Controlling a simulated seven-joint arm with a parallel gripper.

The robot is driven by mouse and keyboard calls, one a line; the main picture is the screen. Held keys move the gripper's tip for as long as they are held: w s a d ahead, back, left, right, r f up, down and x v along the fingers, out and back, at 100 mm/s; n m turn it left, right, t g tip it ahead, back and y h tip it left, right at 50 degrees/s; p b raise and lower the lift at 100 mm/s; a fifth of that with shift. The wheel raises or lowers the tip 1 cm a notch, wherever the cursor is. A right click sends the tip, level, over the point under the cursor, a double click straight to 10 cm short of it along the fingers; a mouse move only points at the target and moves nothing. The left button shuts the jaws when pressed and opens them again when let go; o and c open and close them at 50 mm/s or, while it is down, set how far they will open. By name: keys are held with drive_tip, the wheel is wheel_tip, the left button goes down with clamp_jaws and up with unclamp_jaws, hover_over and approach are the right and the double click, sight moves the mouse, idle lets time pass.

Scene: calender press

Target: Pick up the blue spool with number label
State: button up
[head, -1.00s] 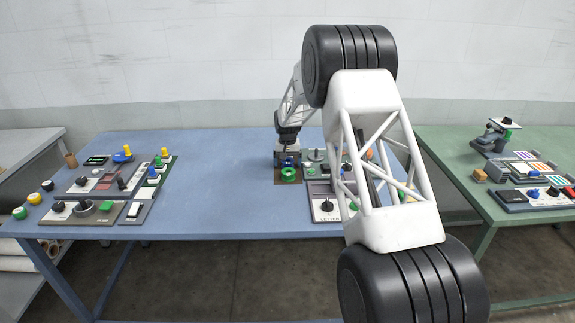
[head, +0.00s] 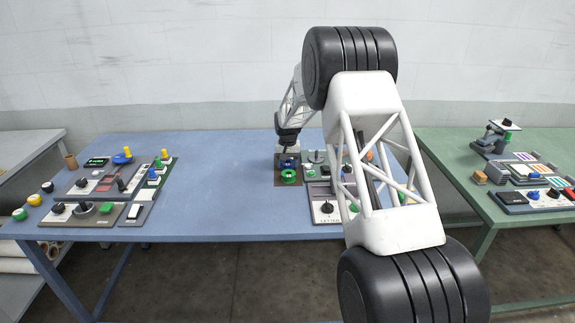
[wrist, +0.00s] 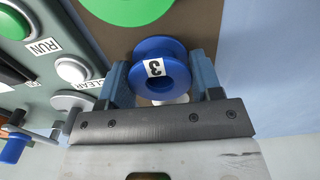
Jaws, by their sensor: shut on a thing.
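The blue spool (wrist: 155,69) with a white label reading 3 (wrist: 154,68) is between the two fingers of my gripper (wrist: 162,82) in the wrist view. The fingers are shut on its sides. In the head view my gripper (head: 288,157) is small, over the brown pad (head: 282,183) on the blue table, with the blue spool (head: 288,164) just below it. A green spool (head: 288,176) sits on the pad in front of the blue one. Whether the blue spool still touches the pad cannot be told.
The wrist view shows a panel with a green RUN button (wrist: 10,22) and a white CLEAR button (wrist: 71,69) beside the gripper. A control panel with a LETTER knob (head: 326,208) stands to the right.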

drive_tip(key=shift+r, duration=0.5)
wheel_tip(320, 180, up, 3)
drive_tip(key=shift+f, duration=0.15)
drive_tip(key=s, duration=0.5)
drive_tip(key=s+d, duration=0.1)
drive_tip(key=s, duration=0.4)
drive_tip(key=s+d+r, duration=0.1)
drive_tip(key=s, duration=0.5)
drive_tip(key=shift+r, duration=0.1)
drive_tip(key=shift+w+d, duration=0.1)
drive_tip(key=shift+w, duration=0.05)
